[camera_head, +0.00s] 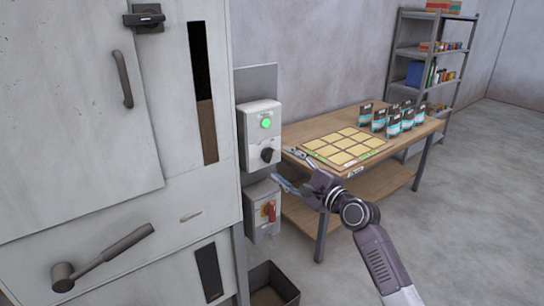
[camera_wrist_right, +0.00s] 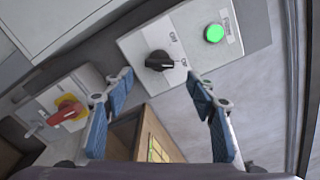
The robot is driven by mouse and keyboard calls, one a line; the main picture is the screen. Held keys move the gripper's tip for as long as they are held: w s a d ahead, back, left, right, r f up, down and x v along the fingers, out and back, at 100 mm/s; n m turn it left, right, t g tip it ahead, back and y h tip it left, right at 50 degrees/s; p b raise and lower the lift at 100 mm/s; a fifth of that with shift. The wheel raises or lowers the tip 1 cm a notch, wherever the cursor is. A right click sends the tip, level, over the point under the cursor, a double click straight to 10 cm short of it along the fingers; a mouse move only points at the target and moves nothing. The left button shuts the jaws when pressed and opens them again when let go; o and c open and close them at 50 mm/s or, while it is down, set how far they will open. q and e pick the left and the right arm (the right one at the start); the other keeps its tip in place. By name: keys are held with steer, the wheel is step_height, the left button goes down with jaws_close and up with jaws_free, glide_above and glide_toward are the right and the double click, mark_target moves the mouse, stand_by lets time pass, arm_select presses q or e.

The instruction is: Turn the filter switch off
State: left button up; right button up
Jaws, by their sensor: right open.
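A black rotary switch (camera_head: 267,155) sits on the lower part of a grey-white control box (camera_head: 256,125) beside the machine, below a lit green lamp (camera_head: 266,123). My right gripper (camera_head: 284,170) is open and empty, in front of the boxes. In its wrist view the fingertips (camera_wrist_right: 160,80) stand apart on either side of the black switch, without visible contact. My left gripper is not in view.
A lower box (camera_head: 254,216) carries a red handle on yellow (camera_head: 270,211). A dark bin (camera_head: 288,280) stands below. A wooden table (camera_head: 405,140) with a card grid (camera_head: 345,145) and several pouches (camera_head: 394,124) is close on the right. A shelf rack (camera_head: 392,60) stands behind.

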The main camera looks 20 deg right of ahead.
mark_target(272, 157)
steer(key=shift+p+x, duration=0.3)
steer(key=shift+x, duration=2.5)
steer(key=shift+a, duration=0.1)
steer(key=shift+s, duration=0.1)
steer(key=c, duration=1.2)
